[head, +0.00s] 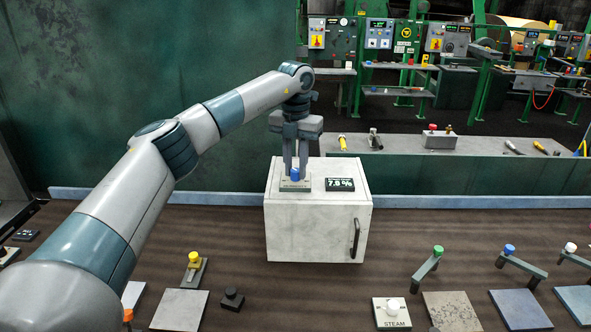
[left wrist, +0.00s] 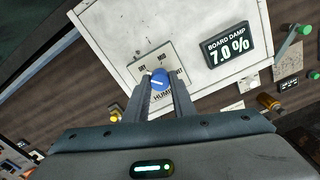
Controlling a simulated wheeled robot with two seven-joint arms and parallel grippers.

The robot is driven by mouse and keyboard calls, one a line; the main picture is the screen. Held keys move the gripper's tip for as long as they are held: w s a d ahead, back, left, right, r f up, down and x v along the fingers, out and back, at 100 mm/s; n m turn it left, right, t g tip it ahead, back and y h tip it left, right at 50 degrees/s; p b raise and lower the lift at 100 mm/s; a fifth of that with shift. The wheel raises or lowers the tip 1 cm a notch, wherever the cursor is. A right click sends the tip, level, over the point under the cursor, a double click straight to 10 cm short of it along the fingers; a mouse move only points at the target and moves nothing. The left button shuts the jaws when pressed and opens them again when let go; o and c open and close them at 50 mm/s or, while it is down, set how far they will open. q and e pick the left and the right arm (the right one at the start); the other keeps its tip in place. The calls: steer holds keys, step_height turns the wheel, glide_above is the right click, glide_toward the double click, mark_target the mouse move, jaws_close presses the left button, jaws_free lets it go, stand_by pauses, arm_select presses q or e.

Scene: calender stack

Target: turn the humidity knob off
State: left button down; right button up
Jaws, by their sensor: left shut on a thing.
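The humidity knob (head: 295,174) is a small blue knob on a plate on top of a white cabinet (head: 318,228). In the left wrist view the knob (left wrist: 159,80) has a white pointer mark, with small labels around it and a partly hidden "HUMI..." label below. My left gripper (head: 295,172) points straight down with its fingers around the knob. It also shows in the left wrist view (left wrist: 160,84), shut on the knob. A display (left wrist: 227,47) labelled "BOARD DAMP" reads 7.0 % there. The same display (head: 340,184) is too small to read surely in the head view. My right gripper is out of view.
The cabinet has a dark door handle (head: 355,238) and stands on a brown surface. Yellow (head: 194,262), green (head: 437,252) and blue (head: 509,250) knobs and a "STEAM" plate (head: 391,318) lie nearer. A bench (head: 470,170) with tools is behind. Free surface lies around the cabinet.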

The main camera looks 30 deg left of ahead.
arm_select(q)
steer(key=n+b, duration=0.1)
steer(key=n, duration=0.5)
steer(key=n+b, duration=0.1)
steer(key=n, duration=0.5)
steer(key=shift+r+b, duration=0.15)
steer(key=shift+b, duration=0.25)
steer(key=shift+n, duration=0.3)
steer(key=c, duration=1.5)
jaws_free()
